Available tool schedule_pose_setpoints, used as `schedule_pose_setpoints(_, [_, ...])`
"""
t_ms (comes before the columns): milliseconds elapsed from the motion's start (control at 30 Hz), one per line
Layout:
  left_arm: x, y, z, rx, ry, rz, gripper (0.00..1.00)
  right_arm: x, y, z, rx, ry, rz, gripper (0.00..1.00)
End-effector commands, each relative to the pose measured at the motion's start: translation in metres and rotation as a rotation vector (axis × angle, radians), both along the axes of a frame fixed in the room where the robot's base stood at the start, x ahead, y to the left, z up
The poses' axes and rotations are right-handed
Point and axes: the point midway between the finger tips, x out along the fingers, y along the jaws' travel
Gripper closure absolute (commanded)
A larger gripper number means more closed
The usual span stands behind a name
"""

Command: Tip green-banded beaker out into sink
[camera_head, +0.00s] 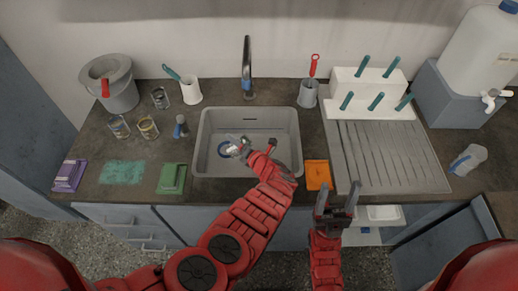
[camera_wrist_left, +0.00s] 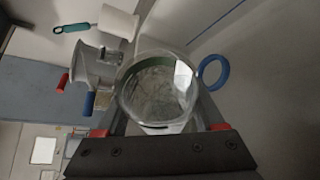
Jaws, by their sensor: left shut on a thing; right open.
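My left gripper (camera_head: 252,151) reaches over the sink (camera_head: 283,119) and is shut on a clear glass beaker (camera_head: 233,149). In the left wrist view the beaker (camera_wrist_left: 157,90) sits between the fingers, with a dull green band near its rim. That view is rolled to the side, and the beaker looks tipped over inside the basin. I cannot make out any contents. A blue ring (camera_wrist_left: 213,72) lies on the sink floor beside the beaker. My right gripper (camera_head: 336,203) is open and empty in front of the counter edge.
Other beakers (camera_head: 148,128), a grey bucket (camera_head: 114,85) and a green sponge-like block (camera_head: 172,179) stand left of the sink. The tap (camera_head: 247,67) rises behind it. An orange block (camera_head: 318,174) and the ribbed drainboard (camera_head: 385,155) lie to its right.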

Motion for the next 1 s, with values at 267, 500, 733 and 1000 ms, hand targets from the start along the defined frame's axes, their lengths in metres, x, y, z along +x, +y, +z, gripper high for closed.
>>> schedule_pose_setpoints(267, [0.000,-0.001,0.001,0.037,0.008,0.000,1.00,0.000,0.000,-0.006,0.000,0.000,0.000,0.38])
schedule_pose_setpoints(500, [0.000,0.000,0.003,0.070,0.015,0.001,1.00,0.000,0.000,-0.009,0.000,0.000,0.000,0.38])
schedule_pose_setpoints(733, [0.000,0.000,0.005,0.096,0.020,0.002,1.00,0.000,0.000,-0.012,0.000,0.000,0.000,0.38])
schedule_pose_setpoints(1000, [0.000,0.000,0.007,0.125,0.027,0.002,1.00,0.000,0.000,-0.016,0.000,0.000,0.000,0.38])
